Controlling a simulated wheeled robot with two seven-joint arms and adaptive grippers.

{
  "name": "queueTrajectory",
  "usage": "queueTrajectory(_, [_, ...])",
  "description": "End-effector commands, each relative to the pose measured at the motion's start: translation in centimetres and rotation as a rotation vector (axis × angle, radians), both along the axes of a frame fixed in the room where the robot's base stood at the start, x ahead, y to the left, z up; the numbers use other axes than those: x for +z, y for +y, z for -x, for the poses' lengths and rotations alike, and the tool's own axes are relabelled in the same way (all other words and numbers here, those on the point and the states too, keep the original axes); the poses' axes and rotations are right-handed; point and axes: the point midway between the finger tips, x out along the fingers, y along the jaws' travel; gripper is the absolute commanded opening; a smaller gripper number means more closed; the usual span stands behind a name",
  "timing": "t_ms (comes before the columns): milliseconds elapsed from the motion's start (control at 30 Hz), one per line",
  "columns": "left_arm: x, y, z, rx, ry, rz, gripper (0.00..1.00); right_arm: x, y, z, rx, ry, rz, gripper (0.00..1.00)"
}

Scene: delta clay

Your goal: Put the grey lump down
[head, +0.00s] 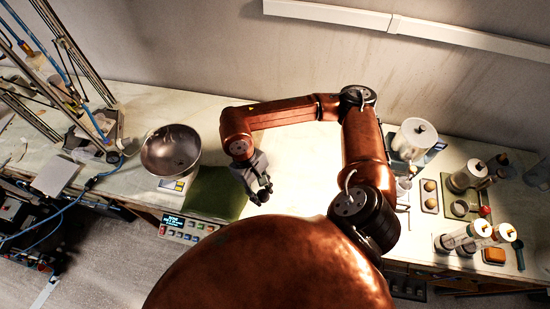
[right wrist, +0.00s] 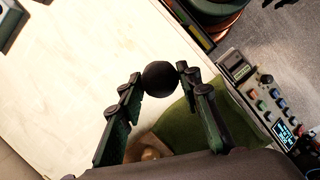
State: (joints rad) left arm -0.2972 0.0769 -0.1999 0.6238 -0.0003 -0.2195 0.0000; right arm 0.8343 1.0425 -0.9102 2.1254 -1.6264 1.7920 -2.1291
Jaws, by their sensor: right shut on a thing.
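The grey lump (right wrist: 160,78) is a dark, round ball in the right wrist view. My right gripper (right wrist: 157,82) is shut on it, with one fingertip on each side. In the head view my right gripper (head: 262,192) points down over the worktop, just right of the green mat (head: 212,192). The lump cannot be told apart from the dark fingers there. The green mat also shows behind the fingers in the right wrist view (right wrist: 184,128). I cannot tell the exact gap between lump and worktop. My left gripper is not in view.
A metal bowl (head: 171,149) on a scale stands left of the mat. A control panel (head: 186,228) sits at the front edge. Syringe-like cylinders (head: 464,238) and a tray (head: 430,196) stand at the right. The pale worktop (head: 295,160) is clear around my right gripper.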

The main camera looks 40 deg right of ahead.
Motion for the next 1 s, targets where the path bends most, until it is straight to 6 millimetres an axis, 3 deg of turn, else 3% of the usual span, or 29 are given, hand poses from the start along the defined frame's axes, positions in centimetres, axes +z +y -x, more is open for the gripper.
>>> queueTrajectory(133, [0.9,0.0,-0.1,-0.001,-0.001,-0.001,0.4,-0.8,-1.8,-1.0,-0.003,0.002,0.004,0.06])
queueTrajectory(367, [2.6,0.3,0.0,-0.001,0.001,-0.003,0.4,-3.1,-5.9,-4.6,-0.003,0.003,0.002,0.06])
queueTrajectory(533, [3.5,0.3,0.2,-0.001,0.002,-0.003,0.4,-6.0,-8.2,-6.5,0.001,0.004,0.001,0.06])
queueTrajectory(733, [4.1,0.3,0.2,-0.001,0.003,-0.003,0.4,-8.7,-9.7,-8.0,0.003,0.0,0.0,0.06])
queueTrajectory(1000, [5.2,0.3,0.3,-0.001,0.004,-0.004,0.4,-10.9,-10.4,-8.5,0.004,0.005,-0.003,0.06])
